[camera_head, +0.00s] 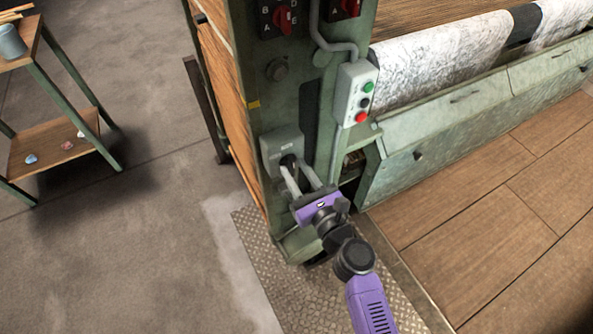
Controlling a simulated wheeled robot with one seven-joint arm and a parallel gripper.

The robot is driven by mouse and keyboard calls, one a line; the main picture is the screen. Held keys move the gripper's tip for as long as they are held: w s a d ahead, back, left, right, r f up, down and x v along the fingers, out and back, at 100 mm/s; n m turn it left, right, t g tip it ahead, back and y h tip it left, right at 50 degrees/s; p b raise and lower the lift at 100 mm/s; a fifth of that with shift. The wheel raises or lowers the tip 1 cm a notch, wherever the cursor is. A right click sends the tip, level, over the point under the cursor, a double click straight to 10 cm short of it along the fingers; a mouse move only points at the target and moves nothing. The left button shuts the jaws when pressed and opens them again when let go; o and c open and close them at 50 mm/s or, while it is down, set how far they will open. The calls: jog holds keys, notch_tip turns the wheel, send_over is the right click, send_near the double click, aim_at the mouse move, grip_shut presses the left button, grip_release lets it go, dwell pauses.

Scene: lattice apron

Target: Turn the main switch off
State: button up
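A grey switch box (277,142) is mounted low on the green machine post, with a dark knob (288,160) on its front; it is the likely main switch. My purple gripper (293,168) is right in front of this box. Its two pale fingers are apart, with a gap between them, and their tips reach up to the knob. The fingertips partly hide the knob, so I cannot tell whether they touch it or which way it is turned.
A button box (355,93) with green, black and red buttons hangs to the upper right. Two red rotary switches (284,19) (344,8) sit at the top. A green-framed side table (75,125) stands at left. Floor between table and machine is clear.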

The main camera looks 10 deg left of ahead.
jog(key=shift+c, duration=0.2)
grip_shut()
jog(key=shift+f+n, duration=0.1)
jog(key=shift+n, duration=0.3)
jog(key=n+b, duration=0.2)
jog(key=n, duration=0.1)
jog(key=shift+s+a+f+n, duration=0.1)
jog(key=shift+n, duration=0.3)
jog(key=n+b, duration=0.2)
jog(key=n, duration=0.2)
jog(key=shift+s+a+b, duration=0.1)
jog(key=shift+b, duration=0.25)
jog(key=n+b, duration=0.2)
jog(key=n, duration=0.3)
jog(key=shift+f, duration=0.2)
jog(key=shift+a+n+b, duration=0.1)
jog(key=shift+n+b, duration=1.35)
jog(key=shift+n, duration=0.75)
